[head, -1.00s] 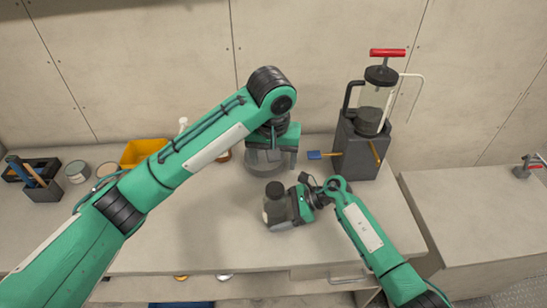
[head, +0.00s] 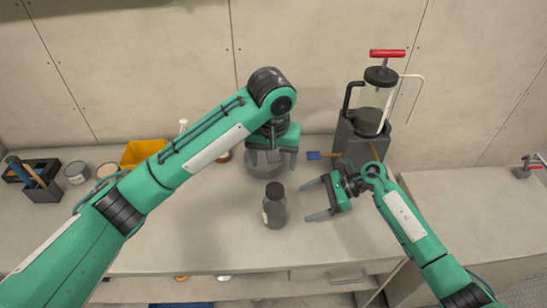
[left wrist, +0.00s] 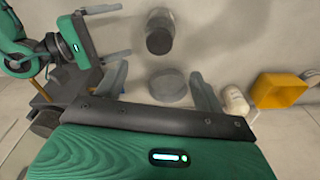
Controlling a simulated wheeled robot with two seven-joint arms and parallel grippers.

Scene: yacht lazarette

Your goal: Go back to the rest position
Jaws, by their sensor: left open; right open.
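My left gripper (head: 271,164) is open above the back middle of the bench, over a grey round dish (head: 262,170). In the left wrist view the dish (left wrist: 171,86) shows between its open fingers, and I cannot tell whether they touch it. My right gripper (head: 308,201) is open and empty, to the right of a dark bottle (head: 275,213) with a black cap. The bottle stands upright on the bench, apart from the right fingers. In the left wrist view the bottle (left wrist: 159,40) and right gripper (left wrist: 122,30) also show.
A dark grey pump unit (head: 362,150) with a red handle stands at the back right, a blue-tipped tool (head: 315,155) beside it. A yellow bin (head: 143,152), a can (head: 76,173) and a tool caddy (head: 42,190) stand at left. The front middle of the bench (head: 215,240) is clear.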

